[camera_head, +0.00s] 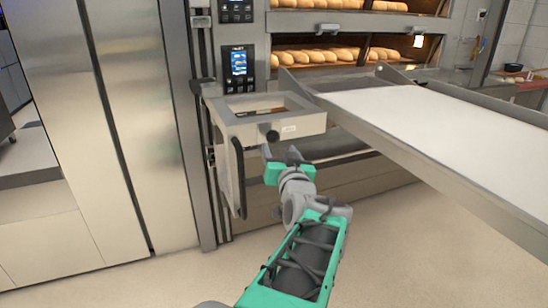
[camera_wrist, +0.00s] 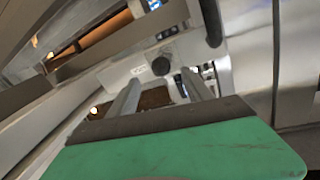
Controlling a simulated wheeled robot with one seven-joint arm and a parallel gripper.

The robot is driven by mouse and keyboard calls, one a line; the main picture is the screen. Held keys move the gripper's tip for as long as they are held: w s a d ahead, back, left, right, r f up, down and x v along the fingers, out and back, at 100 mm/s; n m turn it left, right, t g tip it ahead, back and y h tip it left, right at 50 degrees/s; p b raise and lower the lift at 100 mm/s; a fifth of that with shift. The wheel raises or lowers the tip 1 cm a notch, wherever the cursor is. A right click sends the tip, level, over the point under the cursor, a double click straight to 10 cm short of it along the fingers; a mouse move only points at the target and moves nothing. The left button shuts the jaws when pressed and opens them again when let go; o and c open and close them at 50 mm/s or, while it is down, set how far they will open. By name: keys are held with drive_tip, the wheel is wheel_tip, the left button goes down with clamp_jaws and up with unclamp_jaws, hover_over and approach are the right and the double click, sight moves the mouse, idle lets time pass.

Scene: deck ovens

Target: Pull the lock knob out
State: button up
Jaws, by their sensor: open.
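The lock knob (camera_head: 272,135) is a round black knob on the front edge of a grey metal box-like unit (camera_head: 245,108) beside the oven column. In the wrist view the dark knob (camera_wrist: 161,66) shows just past the fingertips, roughly between them in the picture. My gripper (camera_head: 284,156) is open and empty, just below the knob in the head view. In the wrist view its two pale fingers are spread apart (camera_wrist: 160,77). I cannot tell the exact gap between fingertips and knob; no contact shows.
A long loader with a white belt (camera_head: 435,105) juts out on the right, close to my arm. Deck ovens with bread loaves (camera_head: 335,55) stand behind. A dark curved handle (camera_head: 239,178) hangs below the unit at left. A tall steel cabinet (camera_head: 125,120) stands left. The floor in front is clear.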

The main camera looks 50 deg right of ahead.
sight(274, 140)
drive_tip(key=x, duration=0.7)
drive_tip(key=shift+w+d, duration=0.1)
drive_tip(key=shift+w, duration=0.15)
drive_tip(key=shift+c, duration=0.5)
clamp_jaws()
